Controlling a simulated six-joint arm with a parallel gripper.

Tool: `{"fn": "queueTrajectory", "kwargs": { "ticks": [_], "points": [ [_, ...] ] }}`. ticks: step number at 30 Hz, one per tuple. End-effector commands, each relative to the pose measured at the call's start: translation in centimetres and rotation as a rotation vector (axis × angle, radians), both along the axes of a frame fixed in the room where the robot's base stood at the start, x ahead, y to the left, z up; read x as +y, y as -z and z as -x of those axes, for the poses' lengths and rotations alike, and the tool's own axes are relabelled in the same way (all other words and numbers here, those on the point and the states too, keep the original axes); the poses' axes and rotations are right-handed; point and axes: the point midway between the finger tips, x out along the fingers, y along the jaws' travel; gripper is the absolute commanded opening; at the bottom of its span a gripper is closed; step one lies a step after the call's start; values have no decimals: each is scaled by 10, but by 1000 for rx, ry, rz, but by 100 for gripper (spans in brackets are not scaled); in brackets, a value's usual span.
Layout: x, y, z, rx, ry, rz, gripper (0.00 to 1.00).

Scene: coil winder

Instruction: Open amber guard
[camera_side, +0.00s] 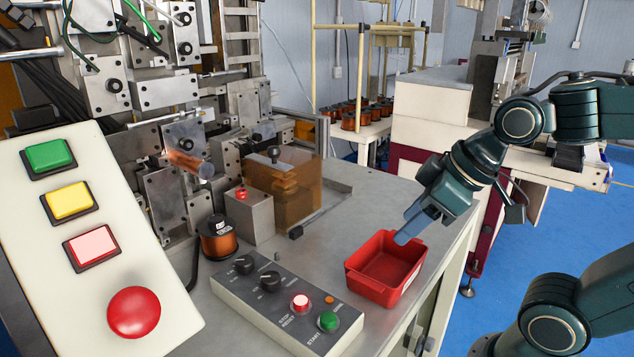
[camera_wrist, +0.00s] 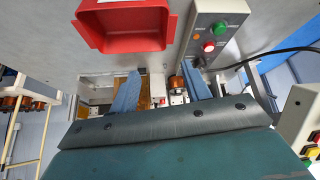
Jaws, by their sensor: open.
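The amber guard (camera_side: 300,195) is a see-through orange-brown box on the grey machine table, in the middle of the side view. A dark knob shows at its top, and blurred parts show through its walls. It appears lowered. In the wrist view a small amber patch (camera_wrist: 146,101) shows between my fingers; the rest is hidden behind them and the gripper body. My gripper (camera_side: 414,226) is open and empty, above and beside the red bin, to the right of the guard and well apart from it. Its two blue fingers (camera_wrist: 163,86) are spread in the wrist view.
The red bin (camera_side: 384,286) stands below my gripper. A control box with knobs and buttons (camera_side: 300,325) lies in front of the guard. A copper coil spool (camera_side: 217,242) and a small box with a red button (camera_side: 249,218) stand left of the guard. Table right of the guard is mostly clear.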

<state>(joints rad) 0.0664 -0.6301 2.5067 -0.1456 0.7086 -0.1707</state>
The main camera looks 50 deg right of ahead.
Motion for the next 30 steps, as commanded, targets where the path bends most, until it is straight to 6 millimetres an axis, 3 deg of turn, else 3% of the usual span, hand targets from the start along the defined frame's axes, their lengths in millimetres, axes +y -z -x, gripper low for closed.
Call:
{"fn": "queueTrajectory", "kwargs": {
  "ticks": [9,18,25,30],
  "points": [
    [30,13,-68,-182,-332,-3,48],
    [45,12,-124,-449,-500,-45,48],
    [32,1,-162,-684,-487,-58,48],
    [4,-7,-186,-845,-395,-35,48]
  ]
}}
